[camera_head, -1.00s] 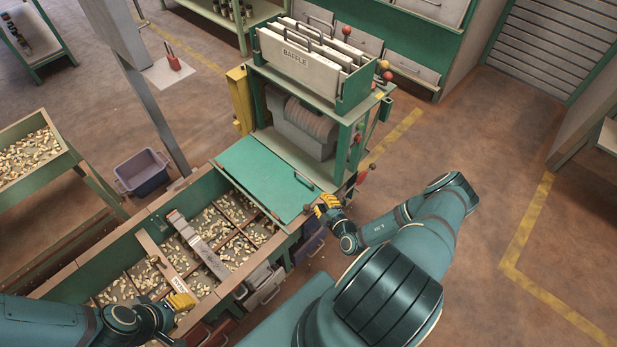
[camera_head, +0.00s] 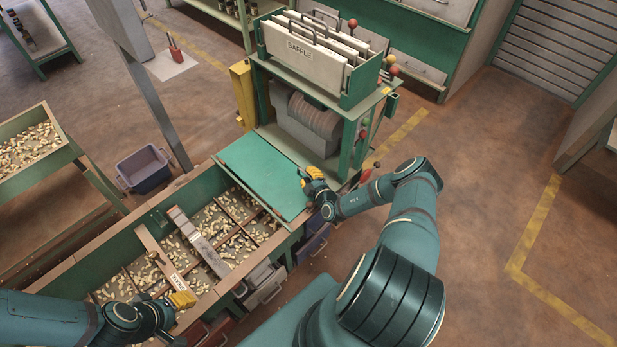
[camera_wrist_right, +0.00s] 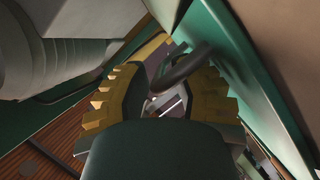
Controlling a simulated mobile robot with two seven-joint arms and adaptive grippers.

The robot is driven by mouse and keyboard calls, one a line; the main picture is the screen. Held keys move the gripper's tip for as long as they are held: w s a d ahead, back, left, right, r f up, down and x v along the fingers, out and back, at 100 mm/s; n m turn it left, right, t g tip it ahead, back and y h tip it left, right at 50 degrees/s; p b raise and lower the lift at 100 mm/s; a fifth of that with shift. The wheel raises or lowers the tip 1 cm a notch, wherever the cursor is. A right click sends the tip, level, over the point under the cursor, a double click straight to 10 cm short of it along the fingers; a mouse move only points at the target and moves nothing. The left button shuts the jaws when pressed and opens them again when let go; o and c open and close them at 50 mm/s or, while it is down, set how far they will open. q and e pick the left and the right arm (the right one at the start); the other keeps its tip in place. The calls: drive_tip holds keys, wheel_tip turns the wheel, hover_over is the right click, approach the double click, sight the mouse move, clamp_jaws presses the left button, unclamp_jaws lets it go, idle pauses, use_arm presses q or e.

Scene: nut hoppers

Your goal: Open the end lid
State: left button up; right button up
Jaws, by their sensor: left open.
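The end lid (camera_head: 258,172) is a flat green panel lying closed over the far end of the long hopper trough, in front of the machine. My right gripper (camera_head: 311,181) is at the lid's right edge, where the handle is; the head view hides most of the handle behind it. In the right wrist view the dark handle (camera_wrist_right: 186,68) reaches in between the two yellow fingers of the right gripper (camera_wrist_right: 163,98), which stand apart. My left gripper (camera_head: 182,299) is open at the trough's near end, beside a labelled wooden bar (camera_head: 158,253); contact cannot be told.
The machine with the baffle rack (camera_head: 312,62) stands just behind the lid. A grey divider bar (camera_head: 200,240) crosses the trough of nuts. Drawers (camera_head: 266,287) line the trough's right side. A purple bin (camera_head: 145,168) is on the floor at left. Floor at right is clear.

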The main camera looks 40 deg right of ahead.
clamp_jaws()
idle(0.3)
drive_tip(key=shift+r, duration=0.15)
idle(0.3)
